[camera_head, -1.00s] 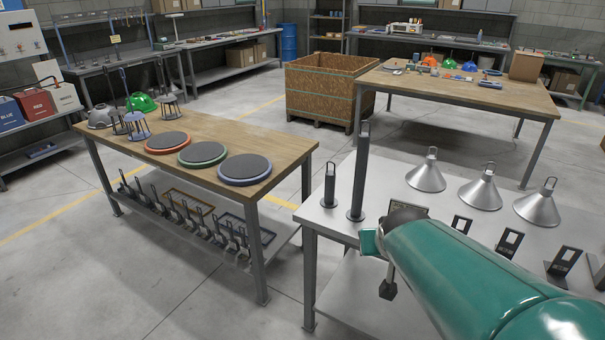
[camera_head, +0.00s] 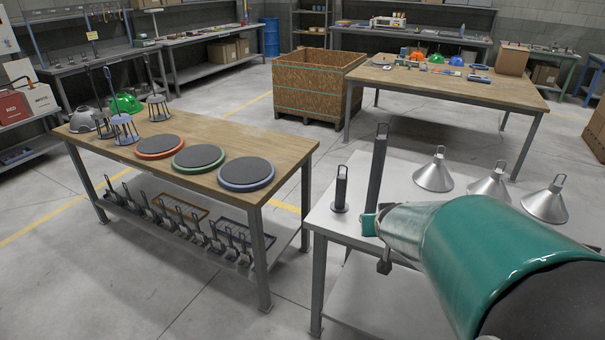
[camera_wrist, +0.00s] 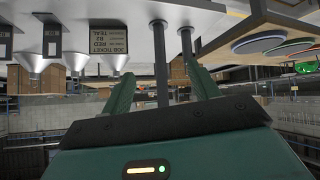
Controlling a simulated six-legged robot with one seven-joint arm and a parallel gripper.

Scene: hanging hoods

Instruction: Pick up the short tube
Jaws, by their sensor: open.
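The short tube (camera_head: 340,188) is a dark upright cylinder with a loop on top and a round base, near the left corner of the grey metal table. A much taller dark tube (camera_head: 377,165) stands to its right. My gripper (camera_head: 369,225) is at the table's near side, to the right of the short tube and apart from it. The wrist view looks upside down. There my open gripper (camera_wrist: 165,75) has green fingers on both sides of the taller tube (camera_wrist: 160,65), farther ahead. The short tube (camera_wrist: 186,42) shows near the right fingertip. Nothing is held.
Cone-shaped metal hoods (camera_head: 433,172) stand on the same table, right of the tubes. A sign (camera_wrist: 95,38) shows in the wrist view. A wooden table (camera_head: 110,150) with round discs is to the left, across a floor gap. A wooden crate (camera_head: 315,85) stands behind.

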